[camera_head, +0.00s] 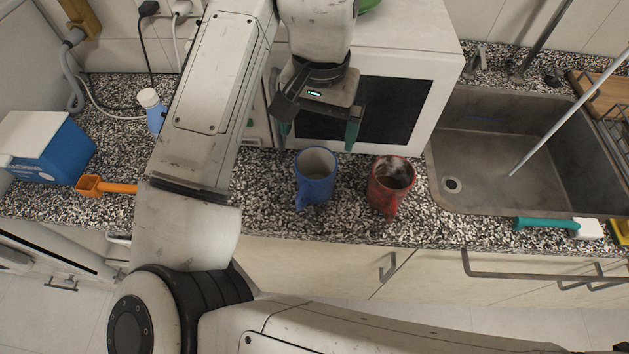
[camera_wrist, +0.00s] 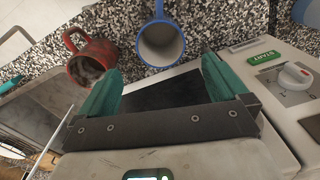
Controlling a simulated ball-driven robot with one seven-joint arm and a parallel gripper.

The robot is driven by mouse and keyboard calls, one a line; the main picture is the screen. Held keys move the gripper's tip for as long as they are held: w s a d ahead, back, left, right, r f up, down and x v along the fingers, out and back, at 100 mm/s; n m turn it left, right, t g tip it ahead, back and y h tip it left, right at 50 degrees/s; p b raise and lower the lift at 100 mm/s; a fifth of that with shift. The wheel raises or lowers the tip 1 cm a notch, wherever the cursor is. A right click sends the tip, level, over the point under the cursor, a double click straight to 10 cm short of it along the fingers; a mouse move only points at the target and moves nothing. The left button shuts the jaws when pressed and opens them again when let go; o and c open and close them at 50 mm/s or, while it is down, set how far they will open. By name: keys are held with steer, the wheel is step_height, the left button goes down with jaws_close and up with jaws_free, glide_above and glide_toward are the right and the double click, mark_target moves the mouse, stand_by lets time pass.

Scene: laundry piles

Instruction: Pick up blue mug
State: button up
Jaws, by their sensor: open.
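A blue mug (camera_head: 316,176) stands upright on the speckled counter (camera_head: 270,215), in front of the white microwave. Its handle points toward the counter's front edge. The blue mug also shows at the top of the wrist view (camera_wrist: 161,42), beyond and between my fingertips. My gripper (camera_head: 320,132) is open and empty, above and behind the blue mug, close to the microwave front. Its two teal fingers also show in the wrist view (camera_wrist: 160,82). A red mug (camera_head: 391,182) stands just right of the blue mug, apart from it; it also shows in the wrist view (camera_wrist: 92,60).
The microwave (camera_head: 420,55) stands right behind my gripper. A steel sink (camera_head: 510,170) lies to the right of the red mug. An orange scoop (camera_head: 105,187), a blue-and-white box (camera_head: 48,150) and a white-capped bottle (camera_head: 152,108) are at the left. Counter left of the blue mug is clear.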

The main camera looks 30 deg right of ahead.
steer(key=p, duration=0.2)
glide_toward(315, 165)
steer(key=f, duration=0.2)
steer(key=s+a+f, duration=0.1)
steer(key=f, duration=0.1)
steer(key=s+f, duration=0.1)
steer(key=f, duration=0.1)
steer(key=shift+s+a, duration=0.15)
steer(key=shift+a, duration=0.15)
steer(key=c, duration=1.1)
steer(key=shift+c, duration=0.4)
steer(key=shift+r+b, duration=0.15)
steer(key=shift+b, duration=0.15)
